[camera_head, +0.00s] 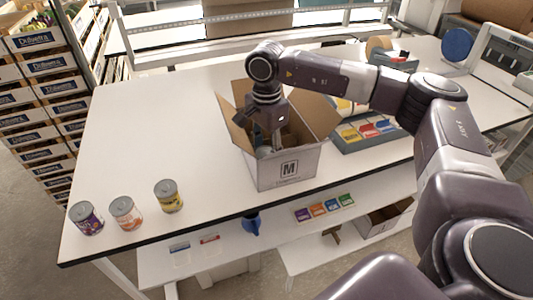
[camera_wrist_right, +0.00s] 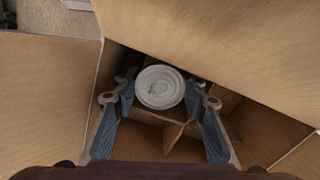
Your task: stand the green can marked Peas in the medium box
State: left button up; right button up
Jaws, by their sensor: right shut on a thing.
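The medium box (camera_head: 284,171), an open carton marked M, stands on the white table with its flaps up. My right gripper (camera_head: 265,143) reaches down into it from above. In the right wrist view its blue-padded fingers (camera_wrist_right: 160,118) are shut on a can (camera_wrist_right: 160,87), whose round silver lid faces the camera. The can is inside the box, by the cardboard dividers (camera_wrist_right: 172,130). Its side and label are hidden, so I cannot read Peas on it. I cannot tell whether its base touches the box floor. My left gripper is not in view.
A purple can (camera_head: 87,218), an orange can (camera_head: 126,213) and a yellow can (camera_head: 169,196) stand at the table's front left. A grey tray (camera_head: 375,142) with coloured packets is right of the box.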

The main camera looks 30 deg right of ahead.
jog(key=o, duration=1.4)
jog(key=shift+c, duration=0.2)
notch_tip(320, 180, up, 16)
jog(key=p, duration=1)
jog(key=shift+f, duration=0.1)
